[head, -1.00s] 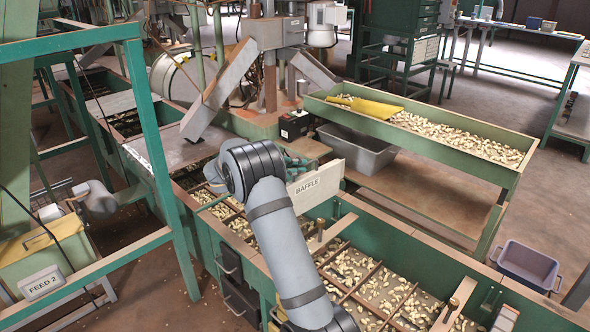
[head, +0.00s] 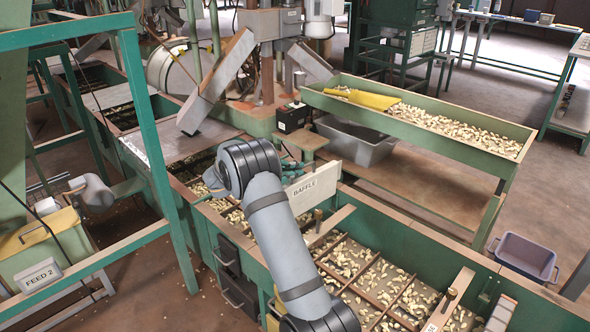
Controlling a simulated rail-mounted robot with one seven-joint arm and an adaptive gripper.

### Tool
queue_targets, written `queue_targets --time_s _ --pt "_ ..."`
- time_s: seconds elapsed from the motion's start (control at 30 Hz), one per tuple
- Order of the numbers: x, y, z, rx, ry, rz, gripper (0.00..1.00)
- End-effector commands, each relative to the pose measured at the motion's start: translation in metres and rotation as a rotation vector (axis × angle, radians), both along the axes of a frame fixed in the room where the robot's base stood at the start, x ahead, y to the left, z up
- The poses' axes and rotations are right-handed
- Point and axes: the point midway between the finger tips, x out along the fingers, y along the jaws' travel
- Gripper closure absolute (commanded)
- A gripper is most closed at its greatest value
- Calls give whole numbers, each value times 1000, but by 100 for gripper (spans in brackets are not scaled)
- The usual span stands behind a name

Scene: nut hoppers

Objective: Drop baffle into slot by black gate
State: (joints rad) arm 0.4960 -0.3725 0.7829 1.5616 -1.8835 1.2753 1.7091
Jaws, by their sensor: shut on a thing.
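My gripper (head: 291,171), teal-fingered and partly hidden behind my grey arm, is shut on the baffle in the head view. The baffle (head: 323,183) is a pale, upright flat board lettered "BAFFLE". It is held above the green trough (head: 385,228), crosswise near its middle; its lower edge overlaps the trough in the picture, and I cannot tell whether it touches a slot. Dark gates with handles (head: 231,259) are on the trough's near side, left of my arm. The slot beside them is hidden by my arm.
Wooden crosspieces (head: 329,226) span the nut-filled trough. A raised green tray (head: 430,133) of nuts with a yellow scoop (head: 368,98) stands behind it. A grey tub (head: 357,143) sits below that tray. A green frame (head: 152,150) stands at left.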

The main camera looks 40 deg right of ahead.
Motion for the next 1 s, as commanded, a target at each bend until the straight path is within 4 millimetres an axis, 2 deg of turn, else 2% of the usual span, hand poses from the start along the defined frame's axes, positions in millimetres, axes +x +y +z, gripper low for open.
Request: queue_targets --time_s 1.0 --pt "1 0 2 -2 -2 47 100"
